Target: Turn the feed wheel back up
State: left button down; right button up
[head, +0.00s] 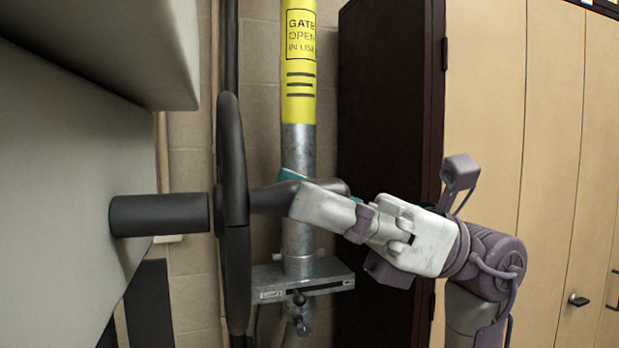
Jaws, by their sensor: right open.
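The feed wheel (233,230) is a dark wheel seen nearly edge-on at the left of centre. Its thick dark shaft (160,214) runs left into the grey machine body. A dark handle (270,197) sticks out from the wheel's right side, toward my right gripper. My right gripper (296,190) reaches in from the right, with its fingers on either side of the handle. The fingers are open, and I cannot tell whether they touch the handle. My left gripper is not in view.
Behind the wheel stands a metal pipe with a yellow sleeve (299,75) and a metal gate bracket (300,279). The grey machine (60,190) fills the left. A dark-sided cabinet with tan doors (490,90) stands at the right, behind my right arm.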

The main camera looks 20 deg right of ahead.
jog(key=shift+a, duration=0.1)
grip_shut()
dwell(0.3)
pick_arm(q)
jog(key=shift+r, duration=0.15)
pick_arm(e)
jog(key=shift+r, duration=0.1)
